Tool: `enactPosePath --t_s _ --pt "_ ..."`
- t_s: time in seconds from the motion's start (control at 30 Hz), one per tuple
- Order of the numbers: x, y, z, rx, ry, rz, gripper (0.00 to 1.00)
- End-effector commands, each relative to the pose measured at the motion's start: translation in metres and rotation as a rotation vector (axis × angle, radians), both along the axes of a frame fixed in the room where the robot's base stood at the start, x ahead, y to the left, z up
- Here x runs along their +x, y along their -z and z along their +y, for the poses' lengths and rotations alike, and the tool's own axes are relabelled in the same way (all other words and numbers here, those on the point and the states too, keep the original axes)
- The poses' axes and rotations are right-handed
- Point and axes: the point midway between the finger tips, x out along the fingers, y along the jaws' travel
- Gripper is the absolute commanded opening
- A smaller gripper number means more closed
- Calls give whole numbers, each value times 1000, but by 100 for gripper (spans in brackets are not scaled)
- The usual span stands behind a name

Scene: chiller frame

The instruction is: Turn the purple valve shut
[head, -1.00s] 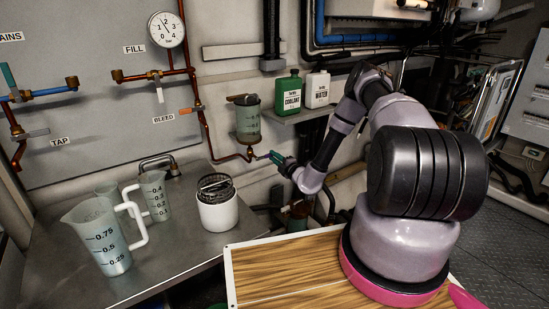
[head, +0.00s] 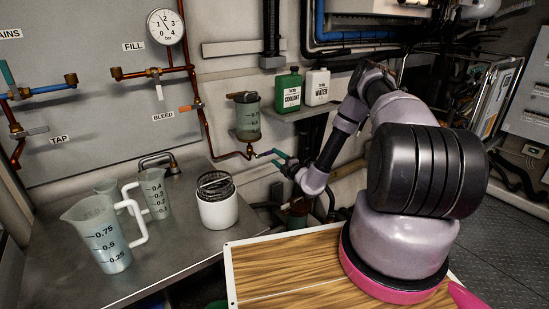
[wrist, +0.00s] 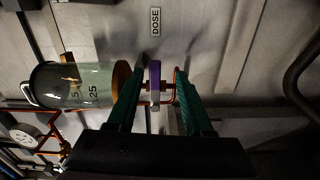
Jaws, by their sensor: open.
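The purple valve handle (wrist: 154,75) shows in the wrist view below the "DOSE" label (wrist: 155,21). It is a narrow bar, upright in the picture, in front of a copper pipe fitting. My gripper (wrist: 159,76) is open, with one green finger on each side of the handle. I see gaps between the handle and both fingers, and cannot tell the depth between them. In the head view my gripper (head: 268,158) is at the copper pipe below the clear dosing cup (head: 248,120). The purple handle cannot be made out there.
The clear cup (wrist: 80,84) is beside the left finger in the wrist view. A shelf holds a green coolant bottle (head: 288,91) and white water bottle (head: 317,87) above my gripper. Measuring jugs (head: 103,237) and a white canister (head: 217,209) stand on the left counter.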

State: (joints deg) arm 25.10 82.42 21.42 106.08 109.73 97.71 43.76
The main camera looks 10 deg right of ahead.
Motion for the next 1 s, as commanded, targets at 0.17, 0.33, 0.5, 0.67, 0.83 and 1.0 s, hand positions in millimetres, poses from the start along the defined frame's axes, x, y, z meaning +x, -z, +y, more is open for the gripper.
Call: enactPosePath --t_s 0.17,0.33,0.5,0.67,0.83,1.0 --pt "-35 1 -15 2 3 5 51" --pt "-64 1 -26 2 3 6 51" --pt "-81 1 -32 1 1 5 51" --pt "-85 1 -34 0 2 3 51" --pt "-85 1 -34 0 1 3 51" --pt "-82 -13 -29 -30 -37 -26 51"
